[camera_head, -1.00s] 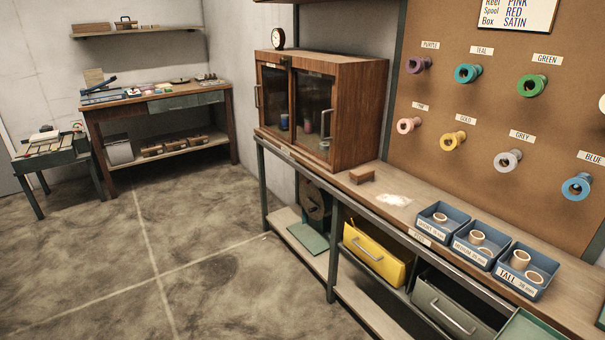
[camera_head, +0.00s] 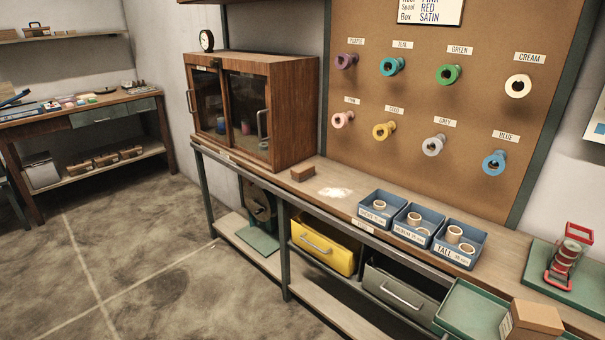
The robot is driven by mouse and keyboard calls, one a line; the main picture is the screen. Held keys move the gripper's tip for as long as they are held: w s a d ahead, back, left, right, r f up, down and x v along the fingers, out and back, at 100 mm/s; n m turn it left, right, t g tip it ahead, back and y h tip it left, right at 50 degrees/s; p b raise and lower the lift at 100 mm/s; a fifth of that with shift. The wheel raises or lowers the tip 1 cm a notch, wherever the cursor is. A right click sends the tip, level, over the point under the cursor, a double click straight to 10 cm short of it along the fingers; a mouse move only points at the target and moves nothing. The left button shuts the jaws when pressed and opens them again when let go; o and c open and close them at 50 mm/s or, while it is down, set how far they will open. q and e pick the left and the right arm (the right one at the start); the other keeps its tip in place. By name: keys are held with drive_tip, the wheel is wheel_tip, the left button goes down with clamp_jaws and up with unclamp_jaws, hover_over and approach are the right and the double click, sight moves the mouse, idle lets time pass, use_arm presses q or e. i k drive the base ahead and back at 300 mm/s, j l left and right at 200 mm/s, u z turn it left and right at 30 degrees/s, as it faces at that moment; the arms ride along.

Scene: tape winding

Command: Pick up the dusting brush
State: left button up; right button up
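A small brown block (camera_head: 303,173), which looks like the dusting brush, lies on the workbench (camera_head: 325,203) just right of the wooden cabinet. It is too small to make out any bristles. A patch of white powder (camera_head: 335,192) lies on the bench to its right, apart from it. Neither of my grippers is in view.
The glass-door cabinet (camera_head: 293,104) stands on the bench's left part. Blue bins (camera_head: 448,256) with spools stand to the right. A red device (camera_head: 567,255) sits on a green mat at far right. Yellow (camera_head: 335,259) and grey drawers are below. The floor at left is clear.

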sight(304, 171)
drive_tip(key=i+j+z, duration=0.15)
drive_tip(key=i+j, duration=0.2)
drive_tip(key=i+j+z, duration=0.1)
drive_tip(key=i+j, duration=0.25)
drive_tip(key=i+j+z, duration=0.15)
drive_tip(key=i+j, duration=0.15)
drive_tip(key=j, duration=0.15)
drive_tip(key=i+j+z, duration=0.15)
drive_tip(key=i+j, duration=0.15)
drive_tip(key=j, duration=0.15)
drive_tip(key=i+j+z, duration=0.1)
drive_tip(key=i+j, duration=0.15)
drive_tip(key=j, duration=0.25)
